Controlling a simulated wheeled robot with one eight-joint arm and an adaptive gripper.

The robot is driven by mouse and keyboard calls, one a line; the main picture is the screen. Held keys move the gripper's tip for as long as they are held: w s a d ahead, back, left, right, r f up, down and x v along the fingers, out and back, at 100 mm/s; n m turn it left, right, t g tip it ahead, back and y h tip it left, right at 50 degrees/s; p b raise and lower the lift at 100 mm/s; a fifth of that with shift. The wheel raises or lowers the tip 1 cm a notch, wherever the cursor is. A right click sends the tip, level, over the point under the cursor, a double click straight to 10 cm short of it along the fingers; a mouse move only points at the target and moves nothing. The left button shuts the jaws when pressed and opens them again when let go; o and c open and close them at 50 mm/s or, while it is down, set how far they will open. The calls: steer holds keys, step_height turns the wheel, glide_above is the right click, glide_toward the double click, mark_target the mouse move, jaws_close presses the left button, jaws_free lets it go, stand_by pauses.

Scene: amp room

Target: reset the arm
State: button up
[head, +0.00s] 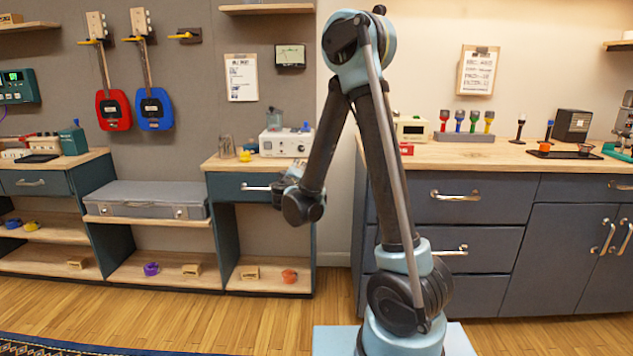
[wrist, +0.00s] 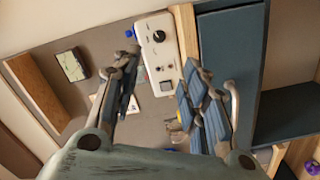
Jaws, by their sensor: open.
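My arm stands folded in the middle of the head view, its upper links raised and its forearm sloping down to the left. My gripper is mostly hidden behind my arm's wrist joint in the head view; only a small part (head: 292,174) shows, in front of the middle cabinet. In the wrist view my gripper (wrist: 161,78) has its two fingers well apart, with nothing held between them. Beyond the fingertips, the tilted wrist view shows the white device with a black knob (wrist: 158,48).
The white device (head: 286,142) sits on the middle cabinet (head: 232,187), close to my gripper. A grey case (head: 147,201) lies on the lower left shelf. The right counter (head: 465,153) holds several colored-top items (head: 459,121). Wooden floor (head: 250,322) is clear before the cabinets.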

steer(key=s+d+m+g+h, duration=0.1)
steer(key=s+d+m+g, duration=0.2)
steer(key=d, duration=0.5)
steer(key=s+d+f+m+g+h, duration=0.1)
steer(key=s+d+m+g+h, duration=0.1)
steer(key=s+d, duration=0.5)
steer(key=s+d+m+g+h, duration=0.1)
steer(key=s+d+m+g, duration=0.15)
steer(key=d, duration=0.75)
steer(key=s+d+f+m+g+y, duration=0.1)
steer(key=s+d+f+g, duration=0.15)
steer(key=s, duration=0.45)
steer(key=s+d+f+m+g, duration=0.1)
steer(key=s+d+f+g, duration=0.15)
steer(key=s, duration=0.35)
steer(key=s+a+f+m+g+y, duration=0.1)
steer(key=s+f+y, duration=0.1)
steer(key=s, duration=0.6)
steer(key=s+a+f+m+g+y, duration=0.1)
steer(key=s+a+f+g+y, duration=0.1)
steer(key=s, duration=0.5)
steer(key=shift+s+f+y, duration=0.3)
steer(key=shift+s+f, duration=0.05)
steer(key=shift+s, duration=0.05)
steer(key=shift+w, duration=0.1)
steer(key=shift+w+f, duration=0.2)
steer(key=shift+w, duration=0.15)
